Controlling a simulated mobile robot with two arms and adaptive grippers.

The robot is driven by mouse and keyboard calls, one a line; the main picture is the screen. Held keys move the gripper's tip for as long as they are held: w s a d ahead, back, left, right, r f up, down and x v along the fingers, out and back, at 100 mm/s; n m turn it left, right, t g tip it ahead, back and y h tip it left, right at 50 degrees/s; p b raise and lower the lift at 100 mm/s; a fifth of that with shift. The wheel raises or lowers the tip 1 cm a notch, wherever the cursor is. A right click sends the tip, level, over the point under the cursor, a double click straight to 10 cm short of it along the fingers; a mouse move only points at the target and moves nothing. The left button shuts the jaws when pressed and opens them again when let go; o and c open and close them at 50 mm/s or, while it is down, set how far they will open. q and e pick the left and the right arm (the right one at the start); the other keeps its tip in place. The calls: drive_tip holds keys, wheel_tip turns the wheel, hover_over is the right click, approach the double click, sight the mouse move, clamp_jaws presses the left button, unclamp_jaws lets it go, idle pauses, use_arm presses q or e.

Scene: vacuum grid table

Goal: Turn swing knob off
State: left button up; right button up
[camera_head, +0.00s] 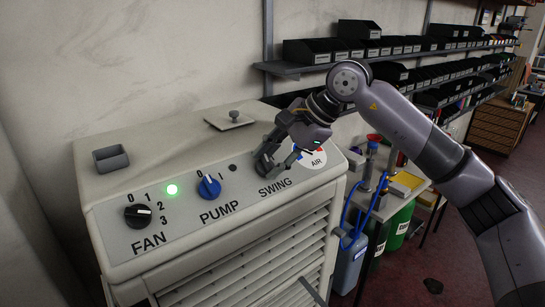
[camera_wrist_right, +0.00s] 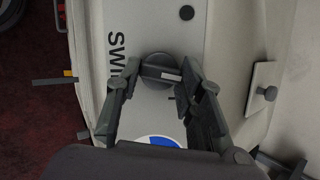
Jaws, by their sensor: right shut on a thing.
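The swing knob (camera_wrist_right: 155,70) is a dark round knob with a raised bar and a white mark on one end of the bar. It sits on the pale panel beside the SWING lettering in the right wrist view. In the head view it is hidden behind my right gripper (camera_head: 268,161), which reaches down to the panel above the SWING label. In the wrist view the two fingers of my right gripper (camera_wrist_right: 158,80) stand on either side of the knob, closed on it. My left gripper is not in view.
The same panel (camera_head: 115,254) holds the black FAN knob (camera_head: 138,216), a lit green lamp (camera_head: 172,189), the blue PUMP knob (camera_head: 209,187), a dark unlit lamp (camera_head: 233,168) and the AIR dial (camera_head: 314,157). A square lid (camera_head: 229,121) lies on top. Shelves (camera_head: 290,67) line the wall behind.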

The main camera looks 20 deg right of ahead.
drive_tip(key=shift+w+r+n+g+p, duration=0.1)
drive_tip(key=shift+n+g+p, duration=0.2)
drive_tip(key=shift+n, duration=0.8)
drive_tip(key=o, duration=1.2)
drive_tip(key=shift+c, duration=0.2)
drive_tip(key=v, duration=1.2)
drive_tip(key=shift+a, duration=0.2)
